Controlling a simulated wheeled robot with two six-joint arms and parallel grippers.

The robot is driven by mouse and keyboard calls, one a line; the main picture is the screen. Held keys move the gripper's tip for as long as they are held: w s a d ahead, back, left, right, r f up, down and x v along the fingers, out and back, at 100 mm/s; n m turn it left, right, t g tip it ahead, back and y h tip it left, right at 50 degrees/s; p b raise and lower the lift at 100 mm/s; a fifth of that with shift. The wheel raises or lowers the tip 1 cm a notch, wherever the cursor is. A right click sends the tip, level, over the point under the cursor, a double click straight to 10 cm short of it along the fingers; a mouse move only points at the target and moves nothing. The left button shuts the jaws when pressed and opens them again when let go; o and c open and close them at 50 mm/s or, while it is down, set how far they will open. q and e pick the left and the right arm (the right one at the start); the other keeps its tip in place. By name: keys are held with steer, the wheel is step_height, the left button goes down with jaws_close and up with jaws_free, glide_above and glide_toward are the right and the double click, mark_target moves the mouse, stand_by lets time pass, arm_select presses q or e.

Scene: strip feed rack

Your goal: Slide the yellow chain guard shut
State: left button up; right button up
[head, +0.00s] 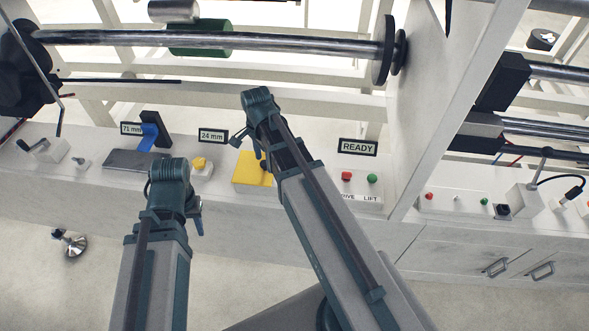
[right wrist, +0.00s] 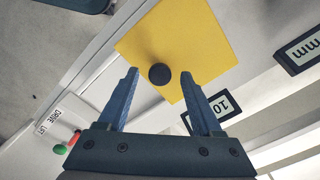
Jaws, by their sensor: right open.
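The yellow chain guard (head: 247,174) is a flat yellow plate on the white ledge, partly hidden behind my right arm in the head view. In the right wrist view the yellow plate (right wrist: 198,35) fills the upper middle, with a round black knob (right wrist: 160,74) on it. My right gripper (head: 248,146) is open, its two blue fingers pointing at the plate. The knob appears between the fingertips; I cannot tell whether they touch it. My left gripper (head: 197,214) is at the lower left, in front of the ledge and apart from the guard; its jaws are unclear.
A yellow button box (head: 200,168) and a blue lever (head: 149,131) stand left of the guard. Right of it are red (head: 347,176) and green (head: 372,178) buttons under a READY display (head: 357,147). A metal roller (head: 220,42) spans above.

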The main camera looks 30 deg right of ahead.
steer(key=shift+r+p, duration=2.65)
steer(key=shift+r, duration=0.25)
steer(key=shift+f, duration=0.1)
steer(key=s+a+r+n+h+p, duration=0.1)
steer(key=s+a+n, duration=1.2)
steer(key=n, duration=0.6)
steer(key=shift+a+r+n, duration=0.15)
steer(key=shift+a+n, duration=0.15)
steer(key=shift+a, duration=0.1)
